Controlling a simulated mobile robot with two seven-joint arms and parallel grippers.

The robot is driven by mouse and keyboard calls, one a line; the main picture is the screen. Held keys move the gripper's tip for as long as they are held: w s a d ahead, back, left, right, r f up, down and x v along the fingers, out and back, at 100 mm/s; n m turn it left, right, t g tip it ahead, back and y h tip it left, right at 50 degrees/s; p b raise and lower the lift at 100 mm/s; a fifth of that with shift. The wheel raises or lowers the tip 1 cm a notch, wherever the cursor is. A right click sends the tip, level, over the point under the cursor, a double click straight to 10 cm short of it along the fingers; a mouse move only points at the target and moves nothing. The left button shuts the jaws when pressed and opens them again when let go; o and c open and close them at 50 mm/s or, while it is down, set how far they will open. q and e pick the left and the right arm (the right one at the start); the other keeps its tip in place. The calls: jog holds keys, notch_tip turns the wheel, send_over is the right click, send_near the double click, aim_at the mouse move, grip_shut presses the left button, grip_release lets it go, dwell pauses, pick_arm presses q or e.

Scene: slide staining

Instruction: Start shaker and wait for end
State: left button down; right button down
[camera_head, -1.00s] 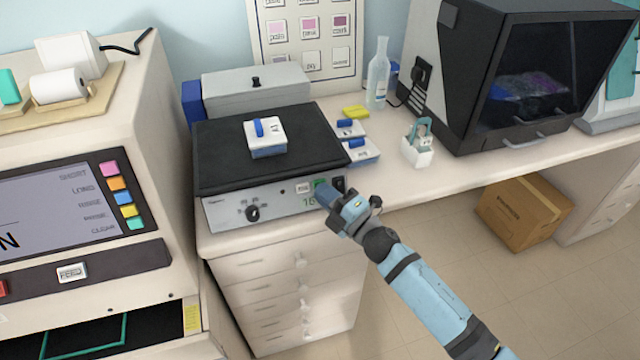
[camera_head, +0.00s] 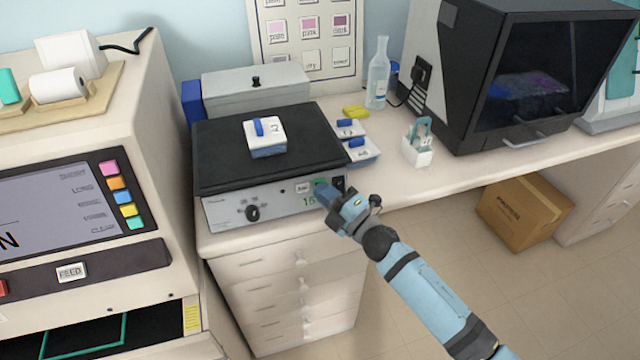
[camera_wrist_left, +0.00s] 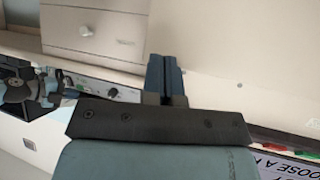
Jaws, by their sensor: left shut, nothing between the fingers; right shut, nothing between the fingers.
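The shaker (camera_head: 285,205) stands on the bench with a black platform (camera_head: 220,168) on top and a grey front panel. A white staining box with a blue handle (camera_head: 265,140) sits on the platform. My right gripper (camera_head: 324,193) is shut and empty, its tips at the panel by the green button; whether they touch it I cannot tell. In the left wrist view my left gripper (camera_wrist_left: 166,75) is shut and empty, with drawers behind it.
Two more white boxes with blue handles (camera_head: 350,130) lie right of the shaker. A bottle (camera_head: 378,75), a small white holder (camera_head: 417,152) and a dark hooded cabinet (camera_head: 520,80) stand further right. A machine with a screen (camera_head: 60,200) stands at left.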

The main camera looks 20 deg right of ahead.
jog(key=shift+w+f, duration=0.1)
jog(key=shift+w, duration=0.15)
jog(key=shift+w+f, duration=0.1)
jog(key=shift+w, duration=0.15)
dwell(0.6)
dwell(0.3)
jog(key=shift+s+r, duration=0.3)
jog(key=shift+s, duration=0.4)
